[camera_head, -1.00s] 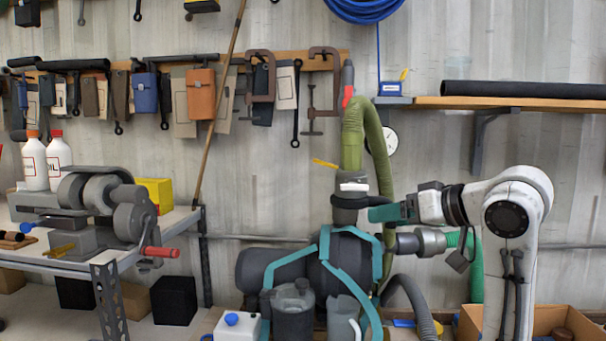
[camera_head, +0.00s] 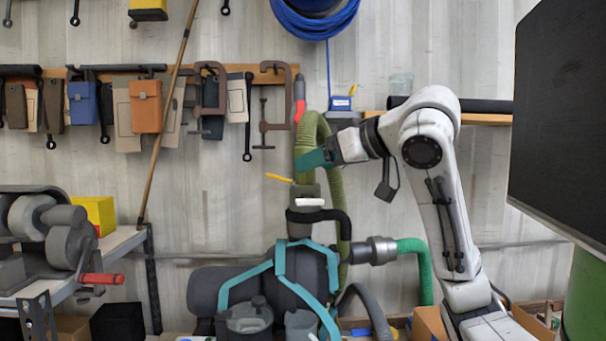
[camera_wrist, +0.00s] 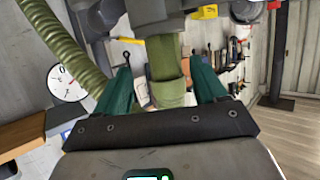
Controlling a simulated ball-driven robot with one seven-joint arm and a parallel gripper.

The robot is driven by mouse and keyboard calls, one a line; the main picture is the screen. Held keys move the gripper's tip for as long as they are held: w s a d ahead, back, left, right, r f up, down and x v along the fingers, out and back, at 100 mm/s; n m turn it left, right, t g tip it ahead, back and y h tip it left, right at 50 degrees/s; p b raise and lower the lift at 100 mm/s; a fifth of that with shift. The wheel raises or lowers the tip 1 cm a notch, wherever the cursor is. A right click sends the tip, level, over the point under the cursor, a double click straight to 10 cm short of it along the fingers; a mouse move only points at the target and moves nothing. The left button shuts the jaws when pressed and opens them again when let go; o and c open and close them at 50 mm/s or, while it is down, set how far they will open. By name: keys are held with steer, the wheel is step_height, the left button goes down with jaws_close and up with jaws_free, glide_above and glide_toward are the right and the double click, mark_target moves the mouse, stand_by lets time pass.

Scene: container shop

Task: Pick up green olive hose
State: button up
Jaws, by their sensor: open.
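The green olive hose (camera_head: 337,190) is ribbed. In the head view it rises from a grey collar on the machine, bends over at the top and hangs down behind. My gripper (camera_head: 308,160), with teal fingers, is at the upright part of the hose, above the collar. In the wrist view the hose (camera_wrist: 164,58) lies between the two spread fingers of my gripper (camera_wrist: 160,72). The fingers look apart from it on both sides. Another stretch of the hose (camera_wrist: 65,42) shows at the upper left of the wrist view.
The dark machine with teal bars (camera_head: 268,290) stands below. A grey fitting with a bright green hose (camera_head: 415,262) is to the right. A shelf (camera_head: 490,119) and a black panel (camera_head: 560,120) are at the right. A clamp (camera_head: 276,125) hangs close left of the hose.

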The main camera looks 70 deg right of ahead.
steer(key=shift+a+p+x, duration=0.15)
steer(key=shift+p+x, duration=0.15)
steer(key=shift+x, duration=1.1)
steer(key=shift+a+p+x, duration=0.15)
steer(key=shift+p+x, duration=0.1)
steer(key=shift+x, duration=1.15)
steer(key=shift+f, duration=0.2)
steer(key=shift+c, duration=0.4)
steer(key=c, duration=1.1)
steer(key=shift+r, duration=0.1)
